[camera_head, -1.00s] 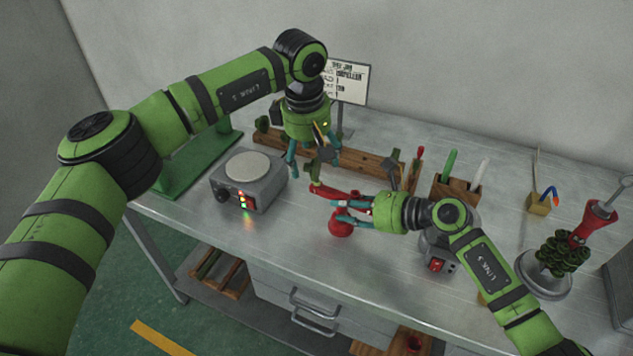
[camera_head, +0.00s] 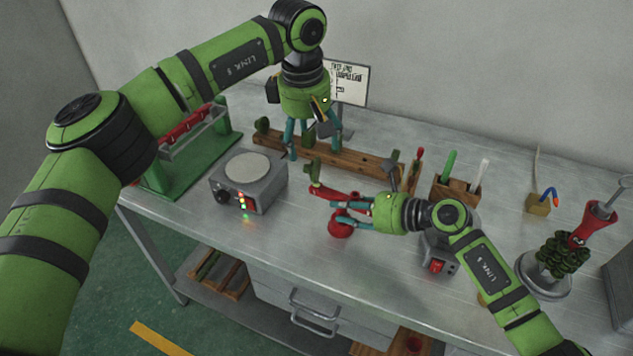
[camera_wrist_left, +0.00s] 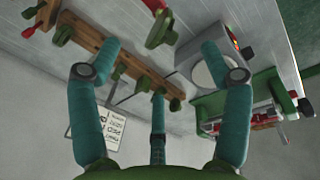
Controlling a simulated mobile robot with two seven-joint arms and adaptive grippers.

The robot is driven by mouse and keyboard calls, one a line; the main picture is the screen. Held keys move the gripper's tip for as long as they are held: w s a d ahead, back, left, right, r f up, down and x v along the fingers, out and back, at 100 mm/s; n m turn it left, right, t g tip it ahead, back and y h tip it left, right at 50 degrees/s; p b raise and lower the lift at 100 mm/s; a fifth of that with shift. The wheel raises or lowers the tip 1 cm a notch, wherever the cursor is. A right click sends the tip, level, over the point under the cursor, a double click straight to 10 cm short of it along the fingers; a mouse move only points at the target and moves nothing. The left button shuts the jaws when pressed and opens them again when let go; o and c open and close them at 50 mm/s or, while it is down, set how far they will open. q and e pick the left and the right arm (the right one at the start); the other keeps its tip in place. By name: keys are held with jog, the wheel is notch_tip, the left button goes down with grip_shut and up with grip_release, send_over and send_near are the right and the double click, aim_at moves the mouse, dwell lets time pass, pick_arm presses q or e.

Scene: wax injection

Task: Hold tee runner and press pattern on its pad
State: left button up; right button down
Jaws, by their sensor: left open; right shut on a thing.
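The red tee runner (camera_head: 340,194) is held in my right gripper (camera_head: 345,211), which is shut on it above the table front. A round red end (camera_head: 340,229) hangs below the fingers. A green pattern (camera_head: 315,178) stands upright at the left end of the runner and appears to touch it; the exact contact is too small to tell. In the left wrist view the pattern (camera_wrist_left: 160,28) also shows, with red at its top. My left gripper (camera_head: 313,150) is open and empty, above and behind the pattern, near the wooden rack.
A wooden rack (camera_head: 350,166) with green pieces runs along the back. A grey hot plate unit (camera_head: 262,190) with a pale disc stands left, beside a green stand (camera_head: 165,185) with red parts. A tool block (camera_head: 455,195) and a green tree (camera_head: 562,258) are right.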

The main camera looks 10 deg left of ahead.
jog(key=c, duration=0.8)
grip_release()
jog(key=shift+f, duration=0.1)
jog(key=shift+d, duration=0.1)
